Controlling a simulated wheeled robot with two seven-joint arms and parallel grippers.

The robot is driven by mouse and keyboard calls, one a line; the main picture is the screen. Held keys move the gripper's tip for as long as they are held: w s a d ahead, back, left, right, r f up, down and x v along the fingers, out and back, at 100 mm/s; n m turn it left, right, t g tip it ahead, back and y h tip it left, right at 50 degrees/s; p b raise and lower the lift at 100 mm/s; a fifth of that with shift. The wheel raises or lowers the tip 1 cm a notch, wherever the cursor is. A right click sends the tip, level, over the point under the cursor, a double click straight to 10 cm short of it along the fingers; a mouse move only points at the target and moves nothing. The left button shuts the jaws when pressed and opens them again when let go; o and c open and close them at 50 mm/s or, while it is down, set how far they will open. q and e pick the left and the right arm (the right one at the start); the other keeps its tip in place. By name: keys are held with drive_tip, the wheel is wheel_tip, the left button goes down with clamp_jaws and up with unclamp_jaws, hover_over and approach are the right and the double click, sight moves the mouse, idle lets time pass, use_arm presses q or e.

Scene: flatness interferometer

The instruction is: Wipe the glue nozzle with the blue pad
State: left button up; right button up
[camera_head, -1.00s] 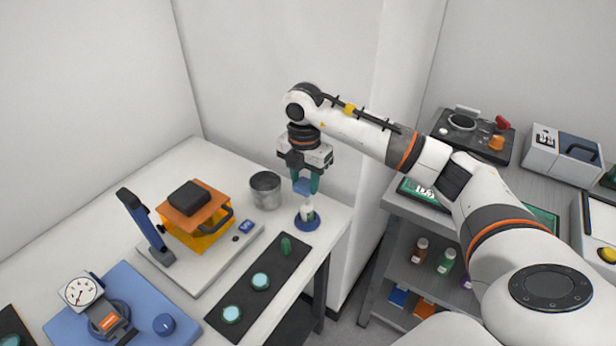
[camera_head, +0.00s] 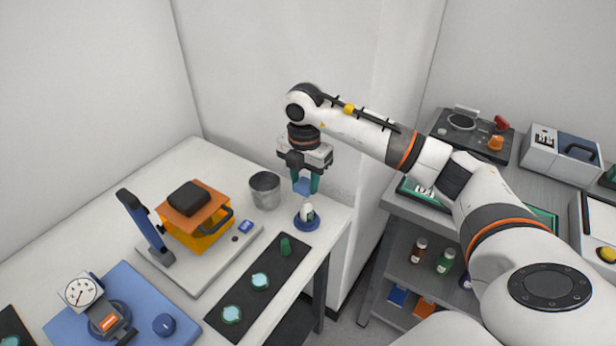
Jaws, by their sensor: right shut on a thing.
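My right gripper (camera_head: 306,186) points straight down at the far right corner of the white table. It is shut on the small blue pad (camera_head: 302,187), which shows between its green fingertips. Directly below is the glue bottle, a small white bottle (camera_head: 307,211) in a round blue holder (camera_head: 306,223). The pad is just above the bottle's top; the nozzle is too small to make out, and I cannot tell whether the pad touches it. My left gripper is not in view.
A metal cup (camera_head: 265,190) stands just left of the gripper. An orange-boxed instrument (camera_head: 197,222) stands left. The wall is close behind.

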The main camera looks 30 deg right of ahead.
drive_tip(key=shift+s+d, duration=0.1)
drive_tip(key=shift+d, duration=0.5)
drive_tip(key=shift+a, duration=0.7)
drive_tip(key=shift+d, duration=0.15)
drive_tip(key=shift+d, duration=0.6)
drive_tip(key=shift+a, duration=0.15)
